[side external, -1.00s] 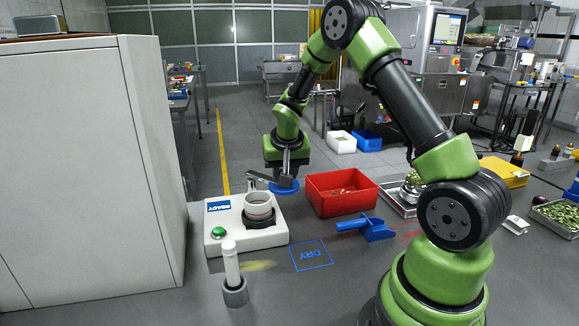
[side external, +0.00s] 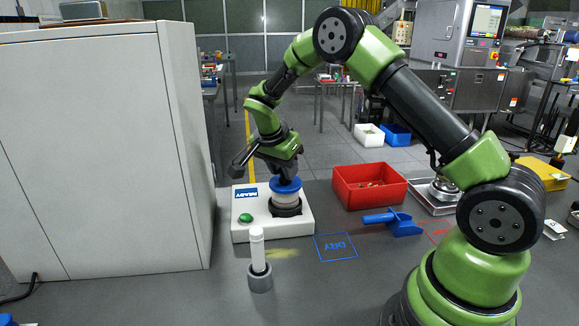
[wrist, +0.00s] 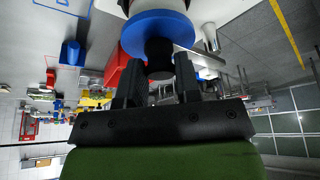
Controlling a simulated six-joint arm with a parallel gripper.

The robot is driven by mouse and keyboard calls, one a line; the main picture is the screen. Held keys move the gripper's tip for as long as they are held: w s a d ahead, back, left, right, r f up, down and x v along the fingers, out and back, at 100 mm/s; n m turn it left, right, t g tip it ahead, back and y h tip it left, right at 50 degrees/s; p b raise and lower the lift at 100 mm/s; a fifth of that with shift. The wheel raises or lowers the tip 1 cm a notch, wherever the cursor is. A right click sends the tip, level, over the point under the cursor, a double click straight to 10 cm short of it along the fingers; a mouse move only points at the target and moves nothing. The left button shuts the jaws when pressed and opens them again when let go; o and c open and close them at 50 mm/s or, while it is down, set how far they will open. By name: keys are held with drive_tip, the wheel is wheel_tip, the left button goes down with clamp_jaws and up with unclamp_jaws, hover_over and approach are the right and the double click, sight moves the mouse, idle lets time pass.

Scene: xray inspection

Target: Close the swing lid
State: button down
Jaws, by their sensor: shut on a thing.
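The swing lid is a blue disc (side external: 286,187) with a black knob. It lies over the mouth of the white cup (side external: 285,200), which stands in a dark ring on the white device marked READY (side external: 243,232). In the wrist view the blue lid (wrist: 138,38) lies against the white cup (wrist: 178,5), and its black knob points back between my fingers. My gripper (wrist: 158,82) is shut on the knob; in the side view my gripper (side external: 283,172) comes down tilted over the lid. Whether the lid sits fully flush, and its hinge, I cannot tell.
A white rod in a grey holder (side external: 259,262) stands in front of the device. A blue scoop (side external: 398,225) and a red bin (side external: 369,186) are to the right. A large white cabinet (side external: 100,160) stands close on the left.

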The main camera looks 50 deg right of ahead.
drive_tip(key=c, duration=0.8)
unclamp_jaws()
drive_tip(key=v, duration=1)
drive_tip(key=s+a+r+n+t+y, duration=0.2)
drive_tip(key=s+a+r+n, duration=0.1)
drive_tip(key=s, duration=0.4)
drive_tip(key=s+a+r+n+t+y, duration=0.2)
drive_tip(key=s+a+n, duration=0.2)
drive_tip(key=s+n, duration=0.2)
drive_tip(key=s+a+r+n+t+y, duration=0.2)
drive_tip(key=s+a+r+n+t, duration=0.1)
drive_tip(key=s, duration=0.7)
drive_tip(key=shift+a+r+n, duration=0.3)
drive_tip(key=shift+a+n, duration=0.25)
drive_tip(key=shift+n, duration=0.35)
